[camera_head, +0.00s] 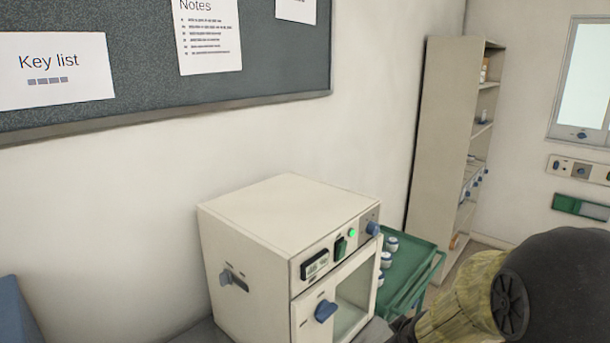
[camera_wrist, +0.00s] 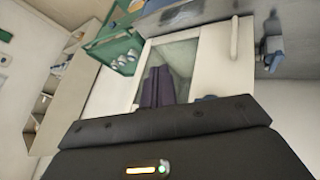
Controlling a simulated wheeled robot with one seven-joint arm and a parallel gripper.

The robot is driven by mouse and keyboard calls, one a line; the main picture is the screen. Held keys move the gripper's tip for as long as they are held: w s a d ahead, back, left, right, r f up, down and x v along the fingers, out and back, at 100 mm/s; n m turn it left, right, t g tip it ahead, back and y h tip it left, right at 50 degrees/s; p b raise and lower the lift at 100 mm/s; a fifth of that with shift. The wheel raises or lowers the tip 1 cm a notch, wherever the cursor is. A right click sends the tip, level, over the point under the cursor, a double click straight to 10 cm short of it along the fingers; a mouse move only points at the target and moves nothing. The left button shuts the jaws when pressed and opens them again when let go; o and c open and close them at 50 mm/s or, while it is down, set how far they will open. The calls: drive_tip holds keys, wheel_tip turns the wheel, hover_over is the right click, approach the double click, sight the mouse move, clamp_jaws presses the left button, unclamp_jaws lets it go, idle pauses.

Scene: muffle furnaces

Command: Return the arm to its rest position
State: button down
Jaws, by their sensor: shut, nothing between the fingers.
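My gripper (camera_wrist: 159,75) shows in the wrist view as two dark fingers pressed together, with nothing between them. Behind the fingertips is the pale front of the muffle furnace (camera_wrist: 217,45) with its grey window. I cannot tell how far the fingers are from it. In the head view the furnace (camera_head: 275,218) stands at the lower middle, with a lit green lamp, a small display and blue knobs. My arm shows at the lower right of the head view, and the gripper's fingers are not visible there.
A green cart (camera_head: 418,262) with several small jars stands right of the furnace, close to my arm. A tall open shelf (camera_head: 440,130) stands behind it by the wall. A dark notice board (camera_head: 145,50) with paper sheets hangs above the furnace.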

drive_tip(key=s+a+f+m+g, duration=0.1)
drive_tip(key=s+a+m+g, duration=0.1)
drive_tip(key=s, duration=0.4)
drive_tip(key=s+a+f+m+g, duration=0.1)
drive_tip(key=s+a+m+g, duration=0.2)
drive_tip(key=s, duration=0.4)
drive_tip(key=shift+m, duration=0.8)
